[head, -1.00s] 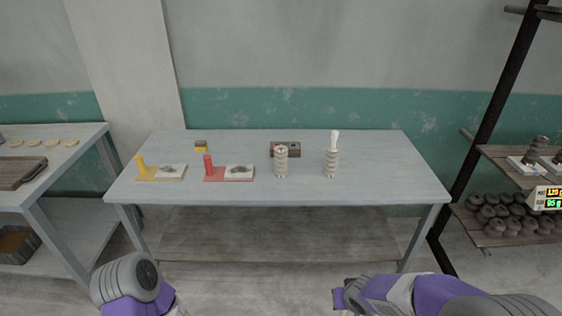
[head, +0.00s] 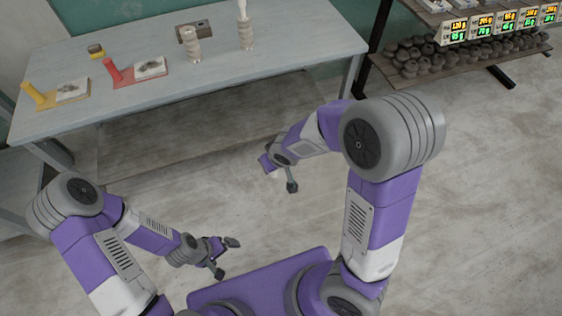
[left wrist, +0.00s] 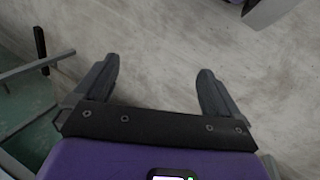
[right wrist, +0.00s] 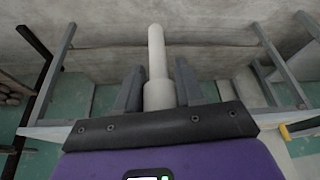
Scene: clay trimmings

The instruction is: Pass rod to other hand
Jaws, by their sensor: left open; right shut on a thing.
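A pale rod (right wrist: 157,55), thin at its far end and thicker near the jaws, is held between the fingers of my right gripper (right wrist: 158,88), which are shut on it. In the head view my right gripper (head: 279,177) hangs in front of the table over the floor; the rod is too small to make out clearly there. My left gripper (head: 227,258) is lower and to the left, apart from the right one. In the left wrist view the left gripper (left wrist: 158,85) has its fingers wide apart, with only floor between them.
The grey-blue table (head: 190,85) bears a red stand (head: 125,80), a yellow stand (head: 45,100) and two ribbed holders, the left one (head: 191,45) empty-looking and the right one (head: 246,35) with a pale stick in it. A shelf (head: 465,60) stands at right. Floor between grippers is clear.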

